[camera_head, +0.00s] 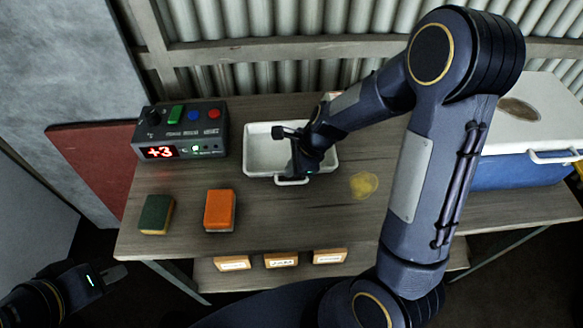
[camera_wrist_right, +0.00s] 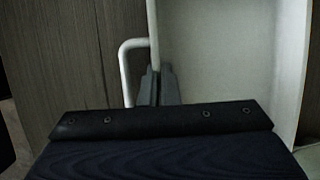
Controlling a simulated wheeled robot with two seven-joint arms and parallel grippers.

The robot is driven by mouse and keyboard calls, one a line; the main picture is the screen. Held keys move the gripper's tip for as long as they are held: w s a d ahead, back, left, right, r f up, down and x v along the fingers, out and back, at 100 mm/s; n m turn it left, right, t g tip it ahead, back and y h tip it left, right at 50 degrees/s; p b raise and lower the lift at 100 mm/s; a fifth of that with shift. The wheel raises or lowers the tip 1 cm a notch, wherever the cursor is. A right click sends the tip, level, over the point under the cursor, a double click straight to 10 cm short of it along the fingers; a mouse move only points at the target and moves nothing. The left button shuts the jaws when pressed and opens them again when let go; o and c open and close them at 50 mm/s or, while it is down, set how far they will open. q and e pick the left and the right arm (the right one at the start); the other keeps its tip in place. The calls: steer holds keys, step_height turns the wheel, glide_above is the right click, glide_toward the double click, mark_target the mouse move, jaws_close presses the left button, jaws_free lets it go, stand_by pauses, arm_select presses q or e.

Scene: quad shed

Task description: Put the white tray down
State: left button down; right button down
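The white tray (camera_head: 262,153) is a shallow rectangular tray at the back middle of the wooden table, and appears level. I cannot tell whether it touches the tabletop or sits just above it. My right gripper (camera_head: 297,176) is at the tray's near side, by its white handle (camera_head: 291,181). In the right wrist view, the close-set fingers (camera_wrist_right: 158,84) are on the tray's wall (camera_wrist_right: 153,35), beside the handle (camera_wrist_right: 125,72). The right arm hides the tray's right part. My left gripper (camera_head: 112,278) is empty, low at the left, away from the table; its finger gap is unclear.
A control box (camera_head: 180,131) showing +3 stands left of the tray. A green sponge (camera_head: 156,214) and an orange sponge (camera_head: 220,210) lie in front. A yellow stain (camera_head: 364,185) is right of the tray. A blue and white cooler (camera_head: 515,172) stands at the right.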

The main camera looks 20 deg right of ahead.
steer(key=shift+f, duration=0.1)
steer(key=c, duration=2.1)
jaws_free()
steer(key=o, duration=0.4)
